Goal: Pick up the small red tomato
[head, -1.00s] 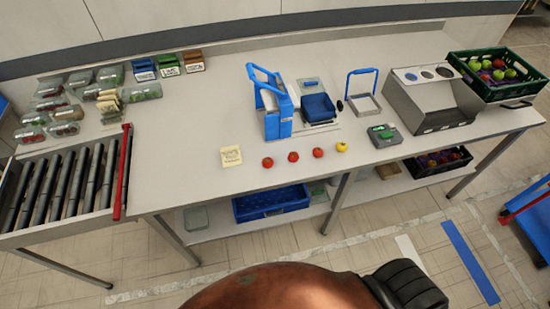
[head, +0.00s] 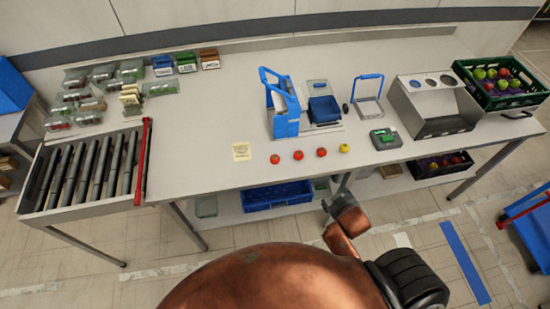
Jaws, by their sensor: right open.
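Three small red tomatoes, the left one (head: 275,159), the middle one (head: 298,155) and the right one (head: 321,152), stand in a row near the front edge of the white table (head: 215,120). They look alike in size, so I cannot tell which is the smallest. A yellow one (head: 344,148) stands at the row's right end. My right gripper (head: 337,190) is open, small in view, just in front of the table edge and below the row's right end. It is apart from the tomatoes. My left gripper is out of view.
A note (head: 241,151) lies left of the row. A blue carrier (head: 285,118) stands behind it, and a grey-green device (head: 385,139) is to its right. A roller conveyor (head: 90,170) with a red bar is at the left. A blue crate (head: 277,197) sits on the lower shelf.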

